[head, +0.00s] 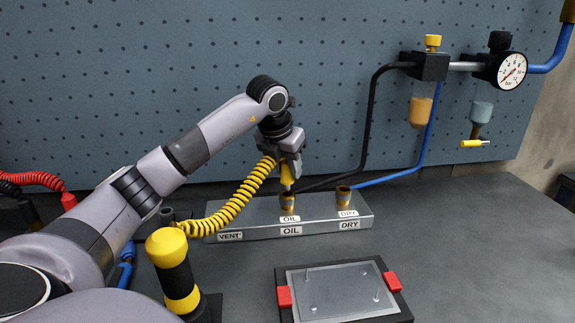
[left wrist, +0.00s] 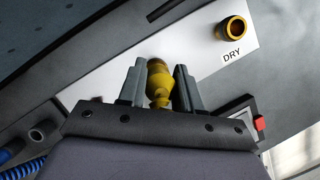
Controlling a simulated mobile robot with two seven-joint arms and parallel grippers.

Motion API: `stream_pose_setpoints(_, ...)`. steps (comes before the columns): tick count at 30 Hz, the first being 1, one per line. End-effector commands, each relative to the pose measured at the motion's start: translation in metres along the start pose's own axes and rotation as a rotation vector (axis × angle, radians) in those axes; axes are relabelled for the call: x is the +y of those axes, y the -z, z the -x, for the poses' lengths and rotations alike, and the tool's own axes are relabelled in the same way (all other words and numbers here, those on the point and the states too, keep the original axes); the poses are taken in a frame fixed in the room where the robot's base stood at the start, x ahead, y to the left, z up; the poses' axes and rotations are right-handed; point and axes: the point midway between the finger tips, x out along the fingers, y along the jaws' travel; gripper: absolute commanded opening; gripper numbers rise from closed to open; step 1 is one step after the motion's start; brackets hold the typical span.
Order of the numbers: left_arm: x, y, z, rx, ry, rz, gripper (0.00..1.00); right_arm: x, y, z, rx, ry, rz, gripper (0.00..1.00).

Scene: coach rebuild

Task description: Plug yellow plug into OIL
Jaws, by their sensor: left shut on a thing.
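My left gripper (head: 290,170) is shut on the yellow plug (head: 286,174), whose yellow coiled hose (head: 238,207) hangs to the left. The plug points down, right above the brass OIL socket (head: 288,203) on the grey manifold block. I cannot tell whether its tip touches the socket. In the left wrist view the plug (left wrist: 158,82) sits between the two fingers of the gripper (left wrist: 160,88) and hides the OIL socket. The brass DRY socket (head: 343,195) is to the right and empty; it also shows in the left wrist view (left wrist: 233,29). My right gripper is not in view.
The manifold block (head: 258,229) also carries a VENT label (head: 231,236). A yellow and black cylinder (head: 172,270) stands front left. A plate with red clamps (head: 342,290) lies in front. A red coiled hose (head: 35,179) is at left. The bench at right is clear.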

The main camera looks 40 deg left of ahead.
Motion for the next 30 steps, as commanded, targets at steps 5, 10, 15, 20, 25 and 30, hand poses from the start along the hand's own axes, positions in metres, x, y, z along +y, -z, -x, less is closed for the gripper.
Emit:
stream_pose_setpoints(5, -0.0002, -0.0001, -0.0001, -0.001, 0.001, 0.000, 0.00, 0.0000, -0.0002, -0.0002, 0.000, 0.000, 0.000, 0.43)
stream_pose_setpoints(10, -0.0002, -0.0001, -0.0001, -0.001, 0.001, 0.000, 0.00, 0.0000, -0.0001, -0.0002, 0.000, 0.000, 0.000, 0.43)
stream_pose_setpoints(15, -0.0001, 0.0000, -0.0002, -0.001, 0.001, 0.000, 0.00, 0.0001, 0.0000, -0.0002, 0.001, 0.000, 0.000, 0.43)
stream_pose_setpoints(20, -0.0001, 0.0007, -0.0018, 0.000, 0.000, 0.000, 0.00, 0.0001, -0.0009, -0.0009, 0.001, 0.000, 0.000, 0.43)
stream_pose_setpoints(25, 0.0000, 0.0025, -0.0059, 0.000, 0.000, -0.001, 0.00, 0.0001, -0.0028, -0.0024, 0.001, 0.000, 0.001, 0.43)
stream_pose_setpoints(30, 0.0000, 0.0042, -0.0099, 0.000, 0.000, -0.001, 0.00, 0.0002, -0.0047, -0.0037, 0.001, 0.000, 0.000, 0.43)
